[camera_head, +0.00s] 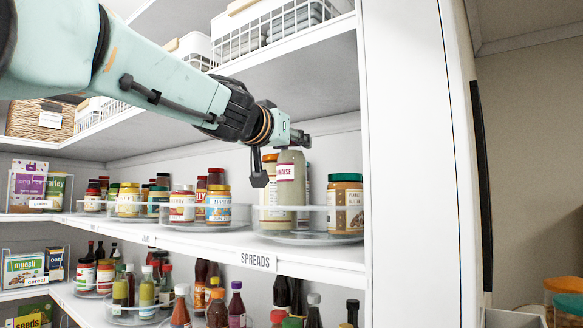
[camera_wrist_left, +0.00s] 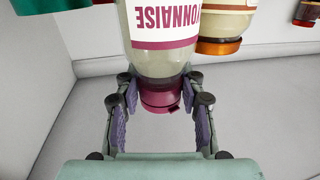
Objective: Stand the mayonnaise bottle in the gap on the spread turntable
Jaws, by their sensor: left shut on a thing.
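The mayonnaise bottle (camera_head: 291,190) is pale, with a red-lettered white label, and is upright at the spread turntable (camera_head: 318,239), between other jars. Its base is behind the turntable's clear rim, so I cannot tell whether it touches the plate. My left gripper (camera_head: 278,160) is at the bottle's top. In the left wrist view the bottle (camera_wrist_left: 160,60) has its dark red cap (camera_wrist_left: 162,95) between the fingers of my left gripper (camera_wrist_left: 162,108), which is shut on it. My right gripper is not in view.
A peanut butter jar (camera_head: 345,204) stands right of the bottle and an orange-lidded jar (camera_head: 269,180) left of it. A white upright panel (camera_head: 405,180) closes the shelf's right side. Another turntable of jars (camera_head: 218,206) stands to the left. A shelf with wire baskets is above.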

